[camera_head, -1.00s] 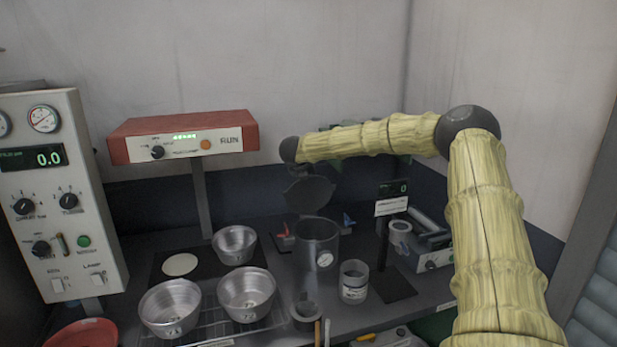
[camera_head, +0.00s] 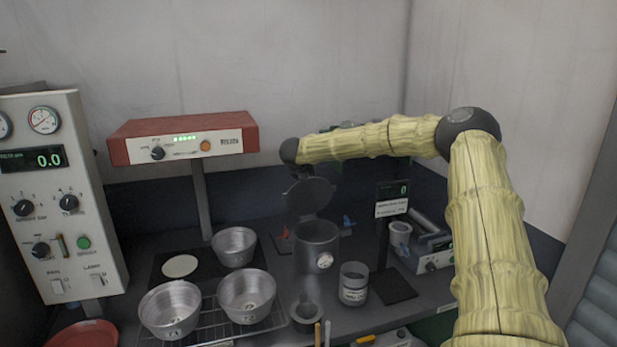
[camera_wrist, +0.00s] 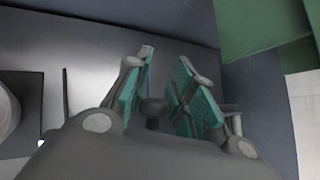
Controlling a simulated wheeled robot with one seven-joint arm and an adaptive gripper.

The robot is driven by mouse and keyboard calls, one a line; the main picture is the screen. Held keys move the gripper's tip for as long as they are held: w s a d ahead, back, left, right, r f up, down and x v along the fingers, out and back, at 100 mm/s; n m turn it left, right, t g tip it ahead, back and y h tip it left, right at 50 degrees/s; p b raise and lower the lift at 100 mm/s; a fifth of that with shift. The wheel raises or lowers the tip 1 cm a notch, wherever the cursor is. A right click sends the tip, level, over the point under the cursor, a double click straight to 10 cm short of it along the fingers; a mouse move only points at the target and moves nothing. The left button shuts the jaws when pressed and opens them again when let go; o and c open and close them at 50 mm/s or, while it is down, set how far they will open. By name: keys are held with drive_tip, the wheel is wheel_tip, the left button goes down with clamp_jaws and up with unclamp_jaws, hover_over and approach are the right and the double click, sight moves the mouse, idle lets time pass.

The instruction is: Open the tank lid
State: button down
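The tank (camera_head: 316,247) is a grey metal pot with a round gauge on its front, standing on the bench. Its round lid (camera_head: 309,196) stands raised and steeply tilted at the back of the rim, so the mouth is uncovered. My gripper is mostly hidden behind the lid in the head view, below the end of my arm. In the wrist view, my gripper (camera_wrist: 163,95) has its two teal-padded fingers apart. A dark knob (camera_wrist: 152,108) shows between them, nearer the left finger; I cannot tell whether it touches.
Metal pans (camera_head: 170,308) stand left of the tank, some on a wire rack. A glass jar (camera_head: 354,284) is close on the right. A red-topped controller (camera_head: 185,140) stands behind left.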

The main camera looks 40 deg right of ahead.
drive_tip(key=c, duration=1.4)
unclamp_jaws()
drive_tip(key=shift+a+f, duration=0.3)
drive_tip(key=shift+f, duration=0.45)
drive_tip(key=shift+o, duration=0.8)
drive_tip(key=shift+w+f, duration=0.15)
drive_tip(key=shift+w, duration=0.1)
drive_tip(key=v, duration=1.1)
drive_tip(key=shift+s+d+r, duration=0.15)
drive_tip(key=shift+s+r, duration=0.05)
drive_tip(key=shift+r, duration=0.4)
